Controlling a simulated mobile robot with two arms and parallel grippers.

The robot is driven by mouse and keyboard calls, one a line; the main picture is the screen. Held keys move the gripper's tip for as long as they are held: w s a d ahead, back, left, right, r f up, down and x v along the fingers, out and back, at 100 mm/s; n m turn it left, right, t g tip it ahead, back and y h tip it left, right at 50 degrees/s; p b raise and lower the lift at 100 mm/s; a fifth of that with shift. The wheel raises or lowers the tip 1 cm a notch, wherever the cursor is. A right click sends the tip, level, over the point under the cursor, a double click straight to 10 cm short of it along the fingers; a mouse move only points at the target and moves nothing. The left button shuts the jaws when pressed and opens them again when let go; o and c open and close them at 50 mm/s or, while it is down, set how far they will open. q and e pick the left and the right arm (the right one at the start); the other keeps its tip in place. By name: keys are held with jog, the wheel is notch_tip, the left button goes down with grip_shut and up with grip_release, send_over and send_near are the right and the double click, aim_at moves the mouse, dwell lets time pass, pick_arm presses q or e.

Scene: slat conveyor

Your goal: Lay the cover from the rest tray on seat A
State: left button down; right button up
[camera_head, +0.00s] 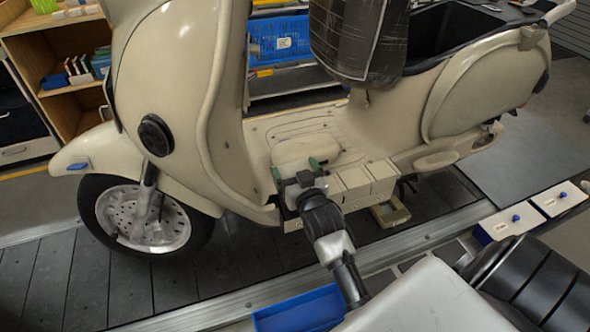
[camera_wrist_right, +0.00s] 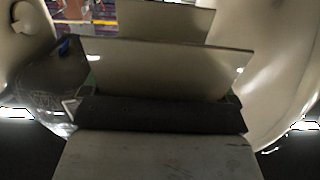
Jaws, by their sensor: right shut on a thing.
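My right gripper (camera_head: 298,176) is in front of the cream scooter's floorboard, its green fingertips apart on either side of a cream piece (camera_head: 302,152). In the right wrist view, a flat cream panel (camera_wrist_right: 165,68) rises just beyond the dark gripper bar (camera_wrist_right: 160,113), with green showing at its lower ends. The gripper is shut on this panel, which appears to be the cover. Beside the gripper, a row of cream box-like units (camera_head: 367,178) sits along the scooter's side. I cannot tell which one is seat A. A blue tray (camera_head: 300,312) at the bottom looks empty.
The cream scooter (camera_head: 180,70) stands on the dark slat conveyor (camera_head: 75,270). Its front wheel (camera_head: 145,215) is left of the gripper. Two white boxes (camera_head: 507,222) with blue knobs are at the right. A wooden shelf (camera_head: 60,55) stands back left.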

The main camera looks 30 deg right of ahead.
jog(key=shift+f+b, duration=2)
jog(key=shift+f, duration=1.4)
